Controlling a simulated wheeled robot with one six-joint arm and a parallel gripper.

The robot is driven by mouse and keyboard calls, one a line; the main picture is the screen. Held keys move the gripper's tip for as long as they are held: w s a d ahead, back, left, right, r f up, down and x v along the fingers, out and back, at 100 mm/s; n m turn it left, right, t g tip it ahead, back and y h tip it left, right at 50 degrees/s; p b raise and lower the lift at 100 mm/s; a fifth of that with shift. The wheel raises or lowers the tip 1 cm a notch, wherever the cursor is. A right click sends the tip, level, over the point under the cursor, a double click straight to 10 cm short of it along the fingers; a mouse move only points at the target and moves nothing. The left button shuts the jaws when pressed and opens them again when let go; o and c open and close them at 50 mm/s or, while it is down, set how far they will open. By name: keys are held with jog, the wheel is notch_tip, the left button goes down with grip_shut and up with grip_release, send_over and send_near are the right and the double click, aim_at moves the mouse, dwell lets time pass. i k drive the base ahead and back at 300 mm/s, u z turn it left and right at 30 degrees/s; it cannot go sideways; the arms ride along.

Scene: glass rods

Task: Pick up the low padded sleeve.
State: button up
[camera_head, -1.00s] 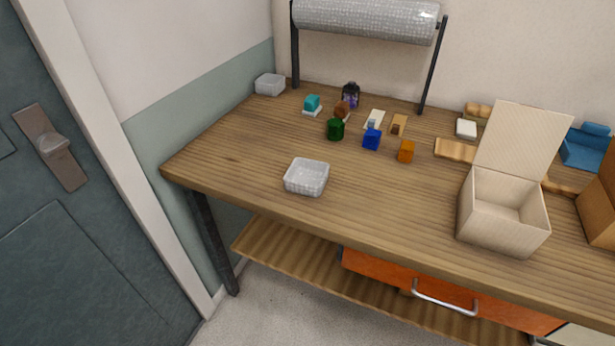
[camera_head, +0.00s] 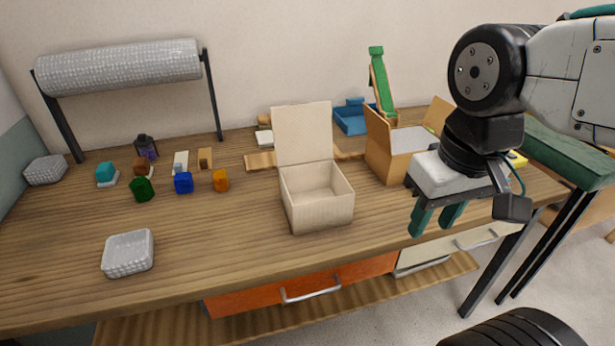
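A low, open-topped, pale grey padded piece (camera_head: 129,253), which looks like the low padded sleeve, lies on the workbench (camera_head: 220,245) near its front left. A similar grey padded piece (camera_head: 45,170) sits at the back left corner; I cannot tell its inside well. My gripper (camera_head: 436,219) hangs at the right, in front of the cardboard box, with its two green fingers apart and nothing between them. It is far to the right of both grey pieces.
An open cream box (camera_head: 316,196) stands mid-bench, lid up. A cardboard box (camera_head: 393,160) stands right of it. Several small coloured pieces, among them a green one (camera_head: 142,189) and a blue one (camera_head: 183,183), sit behind the front grey piece. A wrap roll (camera_head: 120,75) stands at the back.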

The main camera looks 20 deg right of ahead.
aim_at(128, 252)
jog(key=u, duration=0.45)
jog(key=k, duration=0.55)
jog(key=u, duration=1.35)
jog(key=i, duration=1.35)
jog(key=z, duration=0.15)
